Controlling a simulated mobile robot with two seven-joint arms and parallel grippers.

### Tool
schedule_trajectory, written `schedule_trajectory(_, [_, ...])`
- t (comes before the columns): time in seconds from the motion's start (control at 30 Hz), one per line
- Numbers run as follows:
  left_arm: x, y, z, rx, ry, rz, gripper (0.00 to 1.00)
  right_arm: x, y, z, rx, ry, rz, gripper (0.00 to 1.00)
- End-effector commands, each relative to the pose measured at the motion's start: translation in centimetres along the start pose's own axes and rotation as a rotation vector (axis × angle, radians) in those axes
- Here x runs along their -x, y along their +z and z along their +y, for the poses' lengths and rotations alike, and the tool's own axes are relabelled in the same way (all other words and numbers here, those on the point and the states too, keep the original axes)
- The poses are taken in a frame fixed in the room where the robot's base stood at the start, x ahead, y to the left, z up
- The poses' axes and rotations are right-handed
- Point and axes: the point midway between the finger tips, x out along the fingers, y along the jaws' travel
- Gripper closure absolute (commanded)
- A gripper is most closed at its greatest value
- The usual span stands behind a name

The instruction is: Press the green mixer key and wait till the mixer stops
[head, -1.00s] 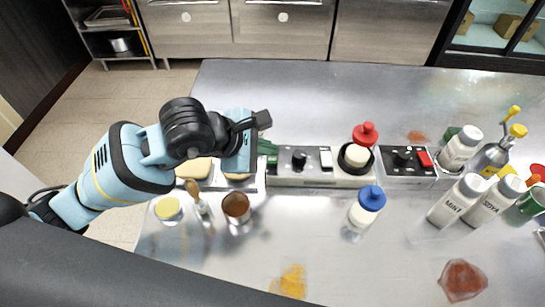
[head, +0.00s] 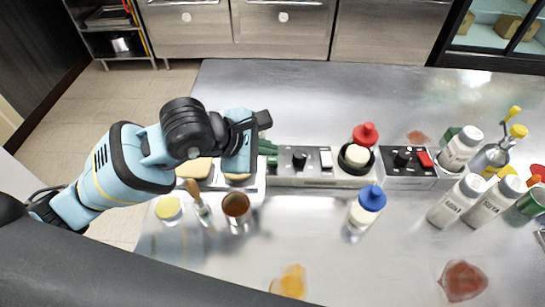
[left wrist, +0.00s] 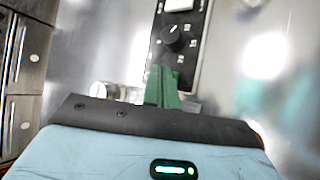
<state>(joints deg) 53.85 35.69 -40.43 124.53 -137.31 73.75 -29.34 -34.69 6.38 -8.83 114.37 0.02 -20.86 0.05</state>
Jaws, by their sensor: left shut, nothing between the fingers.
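My left gripper (head: 270,158) is over the left end of a grey control panel (head: 340,181) in the head view. Its green fingers are shut and empty; they also show in the left wrist view (left wrist: 163,88). The panel carries a black knob (head: 299,159), a white key (head: 326,158) and a black ring holding a white bottle with a red cap (head: 365,134). Whether the fingertips touch the panel is unclear. My right gripper is not in view.
A second panel with a red key (head: 425,160) stands to the right. A blue-capped bottle (head: 371,199) and a brown cup (head: 236,206) stand in front. Several shakers and bottles crowd the right side.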

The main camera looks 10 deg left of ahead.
Motion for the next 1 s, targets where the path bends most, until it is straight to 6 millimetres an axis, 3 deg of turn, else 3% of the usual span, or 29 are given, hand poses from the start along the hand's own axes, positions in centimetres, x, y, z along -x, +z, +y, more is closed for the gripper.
schedule_trajectory(0.6, [0.0, 0.0, 0.0, 0.0, 0.0, 0.0, 1.0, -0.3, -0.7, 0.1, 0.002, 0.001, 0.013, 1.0])
schedule_trajectory(1.0, [-0.7, -0.5, -0.5, 0.0, -0.001, 0.001, 1.0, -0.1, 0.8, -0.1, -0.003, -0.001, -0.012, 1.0])
